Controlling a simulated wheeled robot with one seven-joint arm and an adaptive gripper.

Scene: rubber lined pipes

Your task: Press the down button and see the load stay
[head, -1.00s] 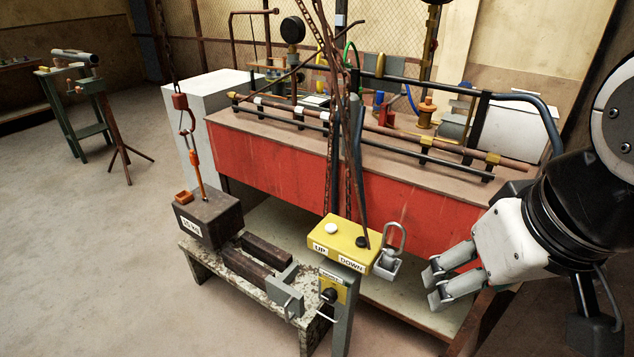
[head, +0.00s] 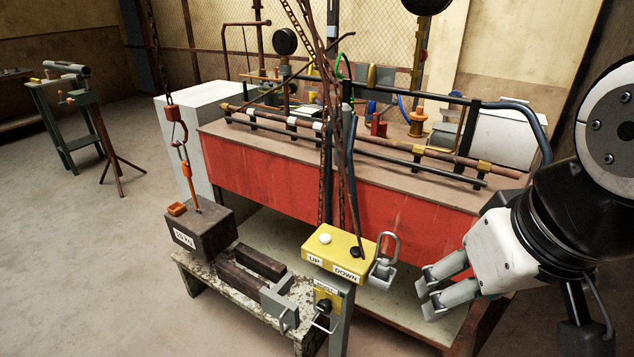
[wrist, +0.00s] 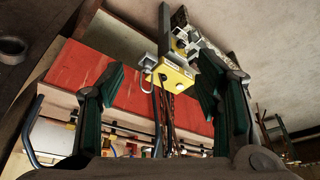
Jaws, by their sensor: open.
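A yellow control box (head: 338,250) stands on a grey post in the middle of the head view. It has a white button (head: 324,239) above the UP label and a black button (head: 355,251) above the DOWN label. A dark brown load block (head: 200,232) with a white label hangs from an orange hook at the left, over or on the speckled bench. My gripper (head: 428,291) is open and empty to the right of the box, apart from it. In the wrist view, the yellow box (wrist: 176,76) appears between the two spread fingers (wrist: 160,95).
A padlock-like shackle (head: 386,250) sits at the box's right edge. Rusty chains (head: 328,120) hang behind the box. A red-fronted workbench (head: 270,175) with pipes lies behind. The low speckled bench (head: 205,272) carries dark bars. Open floor (head: 80,270) lies at the left.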

